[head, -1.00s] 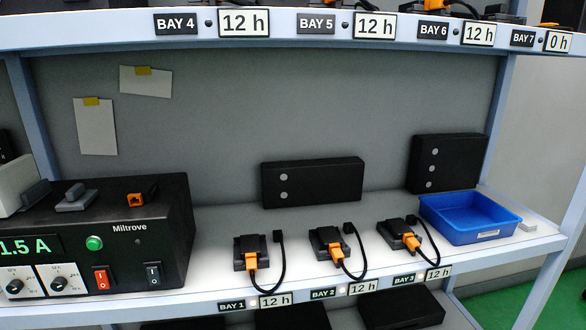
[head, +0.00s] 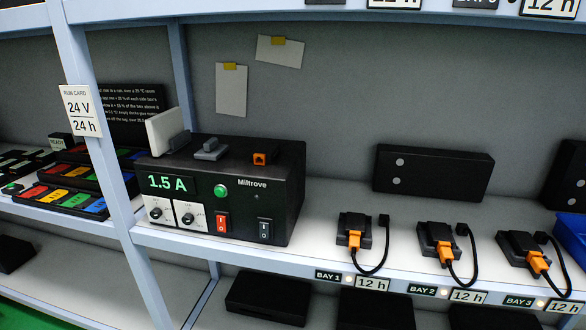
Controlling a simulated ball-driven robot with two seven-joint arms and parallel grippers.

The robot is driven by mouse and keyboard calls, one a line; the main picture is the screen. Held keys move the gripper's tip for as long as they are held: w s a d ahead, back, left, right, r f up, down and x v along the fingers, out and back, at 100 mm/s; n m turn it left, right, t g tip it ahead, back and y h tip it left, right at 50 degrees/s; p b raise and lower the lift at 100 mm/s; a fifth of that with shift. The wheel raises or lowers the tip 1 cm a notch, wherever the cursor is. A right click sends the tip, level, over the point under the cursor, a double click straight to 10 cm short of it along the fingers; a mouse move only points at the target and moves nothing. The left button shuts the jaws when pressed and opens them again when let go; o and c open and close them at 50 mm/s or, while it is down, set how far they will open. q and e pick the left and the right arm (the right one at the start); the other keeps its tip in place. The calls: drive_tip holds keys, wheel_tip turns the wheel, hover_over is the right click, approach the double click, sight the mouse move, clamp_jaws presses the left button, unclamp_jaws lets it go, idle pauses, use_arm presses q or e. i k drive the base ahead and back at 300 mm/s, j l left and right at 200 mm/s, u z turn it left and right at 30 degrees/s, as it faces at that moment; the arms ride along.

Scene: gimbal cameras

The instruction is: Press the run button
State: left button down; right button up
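The black Miltrove power unit (head: 275,200) stands on the middle shelf, left of centre. Its green display (head: 168,184) reads 1.5 A. A round green button (head: 220,191) sits on its front, right of the display; no label reading "run" can be made out on it. Below are two white dial plates with black knobs (head: 188,217), a red rocker switch (head: 222,223) and a black rocker switch (head: 264,231). Neither of my grippers shows in the head view.
Black packs with orange plugs (head: 354,239) sit in bays 1 to 3 along the shelf front. A white post with a run card (head: 80,110) reading 24 V, 24 h stands left of the unit. Trays of coloured blocks (head: 65,198) lie farther left. A blue bin (head: 572,236) is at the right edge.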

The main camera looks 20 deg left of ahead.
sight(220, 192)
drive_tip(key=u, duration=1.2)
